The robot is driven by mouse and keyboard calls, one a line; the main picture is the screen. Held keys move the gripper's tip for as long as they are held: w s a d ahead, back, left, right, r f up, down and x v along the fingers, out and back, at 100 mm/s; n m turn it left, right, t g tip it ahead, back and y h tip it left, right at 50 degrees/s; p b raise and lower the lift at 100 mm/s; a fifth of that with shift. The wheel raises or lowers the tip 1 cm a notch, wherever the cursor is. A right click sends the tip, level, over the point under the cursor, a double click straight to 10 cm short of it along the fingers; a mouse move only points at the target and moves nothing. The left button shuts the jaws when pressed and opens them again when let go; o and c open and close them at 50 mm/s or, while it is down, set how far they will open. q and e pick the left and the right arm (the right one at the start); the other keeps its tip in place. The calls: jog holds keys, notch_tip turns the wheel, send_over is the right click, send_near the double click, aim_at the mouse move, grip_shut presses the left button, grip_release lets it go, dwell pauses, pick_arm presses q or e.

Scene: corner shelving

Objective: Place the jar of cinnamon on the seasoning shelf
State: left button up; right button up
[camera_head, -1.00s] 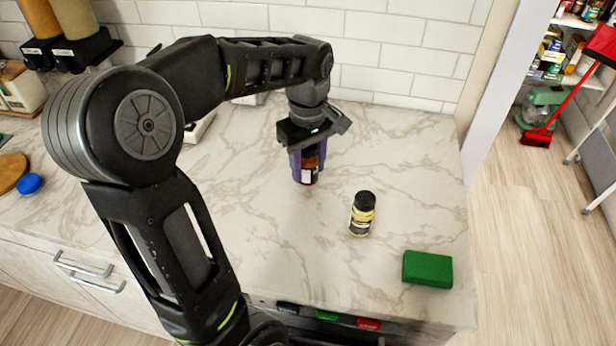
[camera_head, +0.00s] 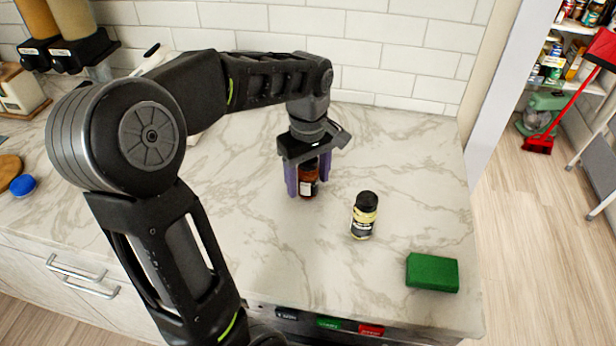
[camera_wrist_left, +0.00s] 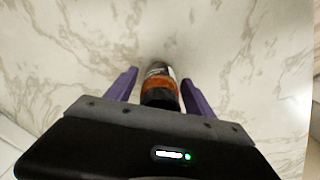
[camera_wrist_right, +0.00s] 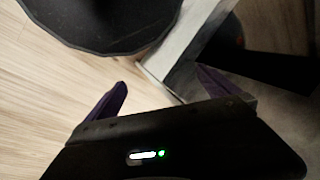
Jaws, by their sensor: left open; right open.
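A small jar (camera_head: 308,183) with orange-brown contents, a dark cap and a white label stands on the marble counter. I cannot read its label, so I cannot tell if it is the cinnamon. My left gripper (camera_head: 308,186) is open from above, its purple fingers on either side of the jar. In the left wrist view the jar (camera_wrist_left: 160,88) is between the fingers, with gaps at both sides. A second jar (camera_head: 364,216), with a black cap and yellow-and-black label, stands to the right. My right gripper (camera_wrist_right: 161,78) is open and empty over the floor. No seasoning shelf is recognisable.
A green sponge-like block (camera_head: 432,272) lies near the counter's front right corner. A blue lid (camera_head: 23,185) and a wooden board are at the far left. A tiled wall (camera_head: 400,58) bounds the counter behind. Stocked shelves (camera_head: 575,30) and a red broom stand beyond the doorway.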

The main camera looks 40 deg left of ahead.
pick_arm(q)
jog(key=shift+r, duration=0.2)
notch_tip(320, 180, up, 6)
jog(key=shift+r, duration=0.15)
notch_tip(320, 180, up, 5)
jog(key=p, duration=0.3)
jog(key=shift+r+p, duration=0.35)
jog(key=shift+p, duration=0.15)
jog(key=shift+f, duration=0.15)
